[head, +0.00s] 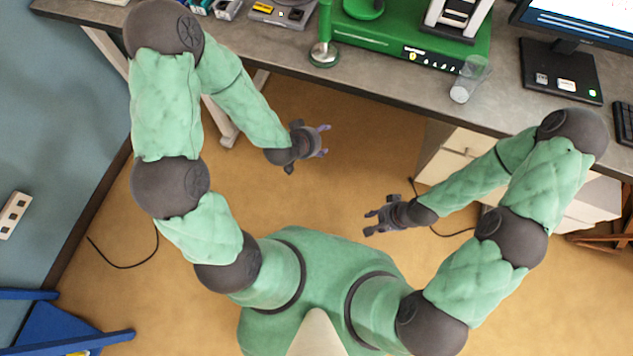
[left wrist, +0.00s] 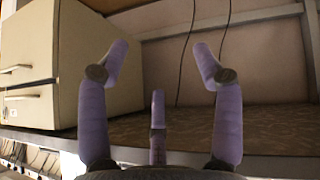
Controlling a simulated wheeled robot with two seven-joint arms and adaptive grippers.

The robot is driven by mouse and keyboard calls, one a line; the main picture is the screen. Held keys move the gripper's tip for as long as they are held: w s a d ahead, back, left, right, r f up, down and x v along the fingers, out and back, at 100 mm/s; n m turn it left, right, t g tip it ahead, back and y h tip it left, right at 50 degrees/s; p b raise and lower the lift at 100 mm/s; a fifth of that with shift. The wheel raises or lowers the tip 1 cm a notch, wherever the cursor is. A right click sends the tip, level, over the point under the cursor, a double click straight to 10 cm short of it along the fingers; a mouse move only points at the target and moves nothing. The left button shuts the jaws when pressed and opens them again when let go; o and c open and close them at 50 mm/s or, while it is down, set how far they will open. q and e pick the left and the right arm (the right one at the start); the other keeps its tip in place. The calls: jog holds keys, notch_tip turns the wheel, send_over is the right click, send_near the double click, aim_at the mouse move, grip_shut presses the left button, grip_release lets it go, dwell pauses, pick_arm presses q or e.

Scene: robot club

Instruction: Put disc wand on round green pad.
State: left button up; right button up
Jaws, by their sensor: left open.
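A wand with a green upright stick and a shiny metal disc (head: 324,55) at its lower end stands on the grey bench near its front edge. A round green piece (head: 358,7), possibly the pad, shows at the top edge on a green box and is partly cut off. My left gripper (head: 325,140) is open and empty, in front of the bench and below the wand in the picture. Its spread purple fingers show in the left wrist view (left wrist: 158,75). My right gripper (head: 369,222) has its fingers spread and looks empty, well away from the bench.
The green box (head: 400,47) fills the middle of the bench (head: 287,62). A monitor stand (head: 560,72) is farther right; small devices (head: 275,12) lie left. A white drawer cabinet (head: 445,155) stands below.

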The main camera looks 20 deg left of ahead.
pick_arm(q)
jog(key=s+d+f+g, duration=0.2)
jog(key=s+f+g, duration=0.1)
jog(key=s+f, duration=0.3)
jog(key=s+d+f+n+g+h, duration=0.1)
jog(key=s+d+f+g, duration=0.1)
jog(key=s+f+g, duration=0.2)
jog(key=s+f, duration=0.3)
jog(key=s, duration=0.2)
jog(key=shift+n, duration=0.3)
